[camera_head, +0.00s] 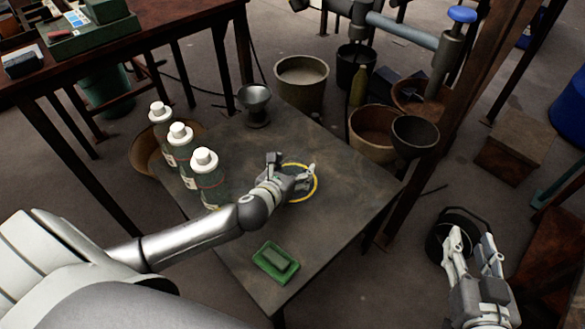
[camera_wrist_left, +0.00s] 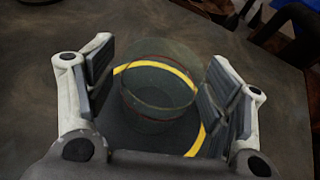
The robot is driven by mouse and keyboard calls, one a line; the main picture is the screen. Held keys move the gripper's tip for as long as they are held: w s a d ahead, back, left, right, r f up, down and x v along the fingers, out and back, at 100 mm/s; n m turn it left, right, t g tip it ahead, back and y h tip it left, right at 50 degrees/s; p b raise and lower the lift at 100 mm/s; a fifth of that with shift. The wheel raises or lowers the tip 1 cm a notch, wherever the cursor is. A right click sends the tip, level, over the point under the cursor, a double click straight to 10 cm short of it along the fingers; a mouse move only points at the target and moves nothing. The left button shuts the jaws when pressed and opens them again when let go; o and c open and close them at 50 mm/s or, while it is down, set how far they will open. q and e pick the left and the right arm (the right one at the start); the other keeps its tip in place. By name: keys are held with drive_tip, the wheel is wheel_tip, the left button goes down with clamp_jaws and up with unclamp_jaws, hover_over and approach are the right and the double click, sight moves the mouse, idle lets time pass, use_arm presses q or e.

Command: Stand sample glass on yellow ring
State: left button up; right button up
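The clear sample glass (camera_wrist_left: 158,110), with a thin reddish line around it, stands between the fingers of my left gripper (camera_wrist_left: 163,88) in the left wrist view. The yellow ring (camera_head: 315,187) lies on the dark table; in the left wrist view its arc (camera_wrist_left: 196,143) shows around and through the glass. The glass looks upright and within the ring, though the fingers hide part of the ring. My left gripper in the head view (camera_head: 296,176) is low over the ring. Its fingers are spread, with a gap to the glass on the left side. My right gripper (camera_head: 471,240) is open and empty, off the table.
A metal funnel cup (camera_head: 256,104) is at the back, and a green tray with a sponge (camera_head: 275,262) at the front. The table (camera_head: 340,215) is clear right of the ring. A black bucket (camera_head: 440,243) is near my right gripper.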

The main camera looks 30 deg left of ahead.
use_arm(q)
drive_tip(key=shift+r, duration=0.1)
drive_tip(key=shift+s+r, duration=0.1)
drive_tip(key=shift+s, duration=0.05)
drive_tip(key=p+v, duration=0.2)
drive_tip(key=v, duration=0.3)
drive_tip(key=shift+s+r, duration=0.1)
drive_tip(key=shift+s, duration=0.05)
drive_tip(key=p+v, duration=0.1)
drive_tip(key=v, duration=0.5)
drive_tip(key=shift+s, duration=0.2)
use_arm(e)
drive_tip(key=s+d+f+g+h, duration=0.2)
drive_tip(key=s+d+f+g, duration=0.2)
drive_tip(key=s+f+g, duration=0.4)
drive_tip(key=shift+s+d+f+g+h, duration=0.3)
drive_tip(key=shift+s+f+g, duration=0.1)
drive_tip(key=shift+s+f, duration=1.15)
